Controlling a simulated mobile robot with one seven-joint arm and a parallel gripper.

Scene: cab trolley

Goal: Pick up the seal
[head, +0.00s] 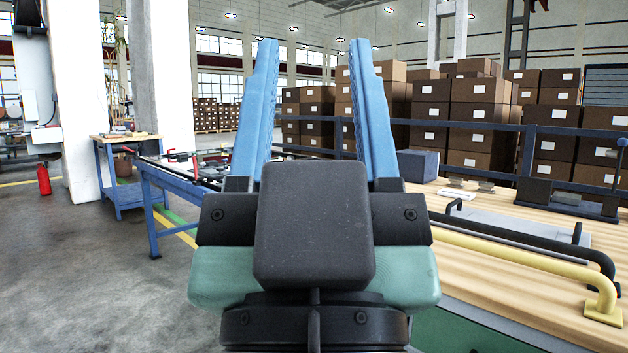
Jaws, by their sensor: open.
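My gripper (313,60) is large in the middle of the head view and points up and away. Its two blue fingers stand wide apart with nothing between them. I cannot make out the seal for certain. A black curved bar or tube (520,238) lies along the wooden top (465,222) at the right, beside a grey flat panel (490,222). I cannot tell whether this black piece is the seal. My gripper is to the left of it and apart from it, and hides part of the wooden top's left side.
A yellow handle rail (520,260) runs along the wooden top's near edge. A blue-grey block (418,165) and small grey pieces sit farther back. A blue-framed table (175,178) stands left. Stacked cartons (478,112) fill the back. Grey floor (85,270) is clear at left.

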